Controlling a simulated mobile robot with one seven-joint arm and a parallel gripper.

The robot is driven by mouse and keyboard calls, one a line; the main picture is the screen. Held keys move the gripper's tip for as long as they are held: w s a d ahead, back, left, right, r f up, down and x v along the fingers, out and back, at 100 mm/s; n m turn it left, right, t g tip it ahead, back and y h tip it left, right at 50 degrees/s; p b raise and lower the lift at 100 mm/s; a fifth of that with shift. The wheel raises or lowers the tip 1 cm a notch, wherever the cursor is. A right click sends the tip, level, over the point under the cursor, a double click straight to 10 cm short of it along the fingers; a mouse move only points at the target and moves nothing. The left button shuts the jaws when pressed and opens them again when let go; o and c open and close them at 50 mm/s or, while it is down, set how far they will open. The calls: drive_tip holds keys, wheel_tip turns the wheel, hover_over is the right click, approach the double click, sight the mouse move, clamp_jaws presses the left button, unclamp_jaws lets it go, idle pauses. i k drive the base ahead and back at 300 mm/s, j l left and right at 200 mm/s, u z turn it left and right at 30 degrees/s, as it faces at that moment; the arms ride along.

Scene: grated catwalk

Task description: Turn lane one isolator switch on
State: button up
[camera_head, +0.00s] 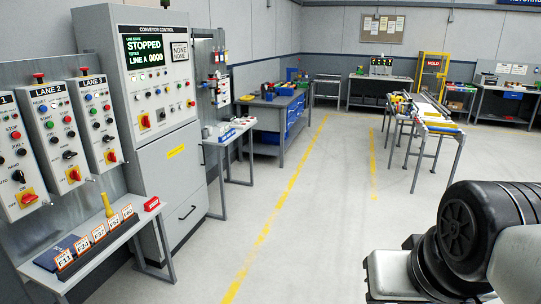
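The lane one control box (15,150) is at the far left, its left side cut off by the picture edge. Near its bottom is its isolator switch (28,198), a red rotary handle on a yellow plate. The handle looks tilted, but it is too small to read whether it points to on or off. Similar red-and-yellow isolators sit on the lane 2 box (60,135) and the lane 3 box (97,120) to its right. My gripper is not in view; dark and grey parts of my arm show at the lower right, well away from the boxes.
A tall conveyor control cabinet (150,100) reading "STOPPED" stands right of the boxes. Below the boxes, a narrow shelf (92,250) juts out with numbered tags, a blue item and a yellow-handled tool. The floor (290,230) ahead is clear; workbenches and a conveyor stand farther back.

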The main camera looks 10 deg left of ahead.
sight(26, 198)
drive_tip(key=i+u, duration=0.15)
drive_tip(key=i, duration=0.3)
drive_tip(key=i+l+u, duration=0.2)
drive_tip(key=i, duration=0.2)
drive_tip(key=i+l+u, duration=0.15)
drive_tip(key=i, duration=0.3)
drive_tip(key=i+j+u, duration=0.1)
drive_tip(key=u, duration=0.3)
drive_tip(key=i+u, duration=0.25)
drive_tip(key=u, duration=0.15)
drive_tip(key=i+u, duration=0.2)
drive_tip(key=u, duration=0.2)
drive_tip(key=i+l+u, duration=0.1)
drive_tip(key=u, duration=0.3)
drive_tip(key=i+j+u, duration=0.15)
drive_tip(key=i+u, duration=0.55)
drive_tip(key=u, duration=0.2)
drive_tip(key=i+u, duration=0.65)
